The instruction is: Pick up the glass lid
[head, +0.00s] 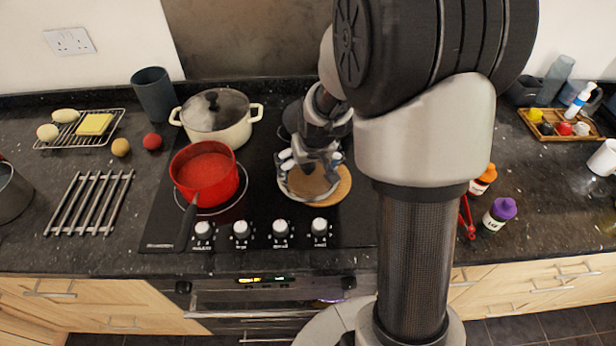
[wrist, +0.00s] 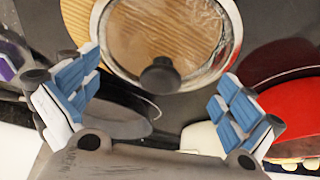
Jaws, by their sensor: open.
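The glass lid (head: 303,188) has a metal rim and lies on a round wooden board (head: 344,186) on the right of the hob. In the wrist view the lid (wrist: 168,32) shows clear glass over the wood (wrist: 74,14) and a dark knob (wrist: 160,76). My gripper (head: 308,162) is over the lid and partly hides it in the head view. In the wrist view its two blue-padded fingers (wrist: 152,98) are spread wide and empty, one to each side of the knob. I cannot tell the exact height above it.
A red saucepan (head: 206,172) stands left of the lid, its handle toward the front. A lidded cream pot (head: 216,122) is behind it. A dark pan (wrist: 122,112) is close behind the lid. Bottles (head: 498,214) stand at the right. The left counter holds a rack (head: 90,203).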

